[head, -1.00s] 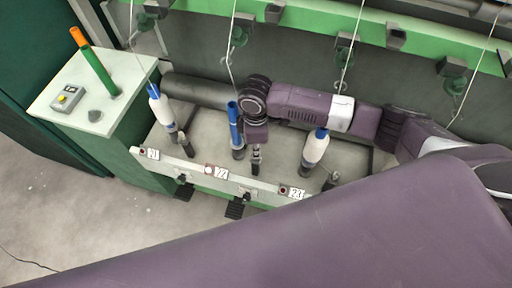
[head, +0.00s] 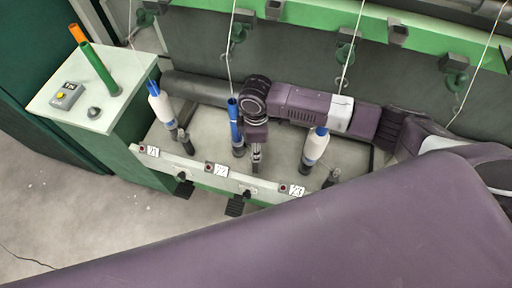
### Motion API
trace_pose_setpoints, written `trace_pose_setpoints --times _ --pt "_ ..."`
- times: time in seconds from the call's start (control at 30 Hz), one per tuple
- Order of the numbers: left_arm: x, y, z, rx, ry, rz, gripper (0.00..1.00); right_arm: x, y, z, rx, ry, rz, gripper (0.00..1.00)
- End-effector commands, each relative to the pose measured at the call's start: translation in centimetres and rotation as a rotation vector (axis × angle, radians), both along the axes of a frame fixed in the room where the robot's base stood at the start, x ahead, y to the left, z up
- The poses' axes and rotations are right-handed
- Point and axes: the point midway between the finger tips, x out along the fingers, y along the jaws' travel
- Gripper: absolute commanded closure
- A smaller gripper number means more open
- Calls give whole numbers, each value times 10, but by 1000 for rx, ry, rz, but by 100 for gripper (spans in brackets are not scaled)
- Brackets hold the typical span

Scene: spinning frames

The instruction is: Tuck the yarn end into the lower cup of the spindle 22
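Spindle 22 carries a bare blue tube (head: 233,112) standing upright, without the white winding seen on its neighbours. Its dark lower cup (head: 238,150) is at the tube's foot, small in view. A white yarn (head: 229,62) hangs from the green rail to the top of the tube; its end cannot be made out. My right gripper (head: 257,161) points down just right of the lower cup, behind the number 22 plate (head: 221,171). Its fingers are too small to tell whether they are open or hold yarn. My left gripper is not in view.
Spindles with white-wound bobbins stand on the left (head: 160,104) and right (head: 316,147). A front rail (head: 205,168) with number plates runs before them. A side cabinet (head: 118,70) holds green and orange tubes. My large purple arm link covers the lower right.

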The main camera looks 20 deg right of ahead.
Motion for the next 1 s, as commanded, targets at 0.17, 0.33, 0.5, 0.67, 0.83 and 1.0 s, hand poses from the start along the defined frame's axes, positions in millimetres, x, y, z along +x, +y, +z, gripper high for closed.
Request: trace_pose_setpoints --times 0.17,0.33,0.5,0.67,0.83,1.0 --pt "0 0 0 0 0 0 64 2 0 12 2 -4 0 68" --pt "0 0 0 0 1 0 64 2 1 45 2 -5 2 68" --pt "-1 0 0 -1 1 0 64 2 0 82 2 -5 1 68" --pt "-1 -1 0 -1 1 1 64 2 0 107 1 -2 -1 68" --pt "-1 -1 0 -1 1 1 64 1 0 118 0 -1 0 68" --pt "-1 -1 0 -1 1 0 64 1 -1 120 -1 0 0 68"
